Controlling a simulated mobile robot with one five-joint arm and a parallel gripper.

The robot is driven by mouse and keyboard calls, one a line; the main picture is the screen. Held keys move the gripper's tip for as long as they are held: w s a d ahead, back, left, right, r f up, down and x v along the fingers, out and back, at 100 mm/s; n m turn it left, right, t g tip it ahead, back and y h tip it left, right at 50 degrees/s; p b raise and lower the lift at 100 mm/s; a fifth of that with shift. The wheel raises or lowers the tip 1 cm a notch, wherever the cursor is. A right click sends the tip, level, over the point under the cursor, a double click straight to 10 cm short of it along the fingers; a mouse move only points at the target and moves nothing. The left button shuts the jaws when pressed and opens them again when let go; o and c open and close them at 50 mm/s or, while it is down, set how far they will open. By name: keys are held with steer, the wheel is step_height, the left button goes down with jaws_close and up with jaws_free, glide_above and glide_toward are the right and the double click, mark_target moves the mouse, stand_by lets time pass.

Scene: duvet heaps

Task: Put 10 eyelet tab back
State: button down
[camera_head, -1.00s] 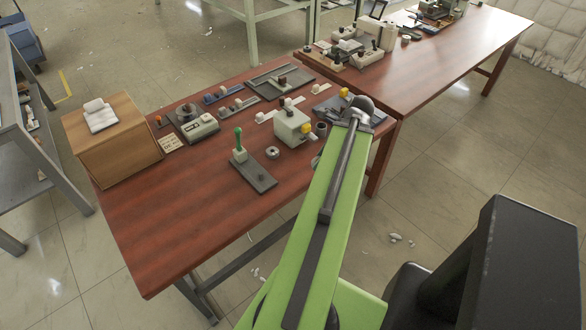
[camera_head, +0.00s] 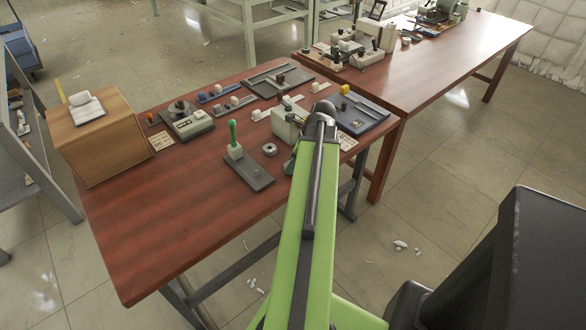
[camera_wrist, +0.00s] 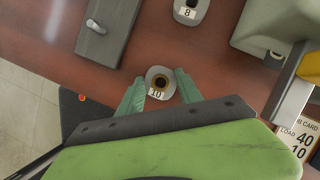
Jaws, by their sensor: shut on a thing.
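The 10 eyelet tab (camera_wrist: 158,93) is a small pale grey piece with a dark-centred brass eyelet and a white label reading 10. It shows in the wrist view between the two green fingers of my gripper (camera_wrist: 160,77), which is shut on it. The red-brown table top (camera_wrist: 140,50) is behind the tab; I cannot tell whether they touch. In the head view my arm hides most of the gripper, over the table's near right part. A similar tab labelled 8 (camera_wrist: 187,12) lies on the table ahead; it also shows in the head view (camera_head: 269,150).
A dark plate with a green-handled lever (camera_head: 235,150) stands left of my arm. A pale machine block (camera_head: 286,124) is close beyond the gripper. A blue-grey tray (camera_head: 358,118) lies to the right. A load card (camera_wrist: 299,135) is at right. The table's front left is clear.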

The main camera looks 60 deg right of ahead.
steer(key=shift+f, duration=0.25)
steer(key=c, duration=0.8)
jaws_free()
steer(key=shift+r, duration=0.1)
steer(key=shift+r, duration=0.1)
steer(key=shift+r+p, duration=0.25)
steer(key=shift+p, duration=0.15)
steer(key=p+v, duration=1)
steer(key=v, duration=0.1)
steer(key=shift+s+r+p, duration=0.25)
steer(key=shift+p, duration=0.1)
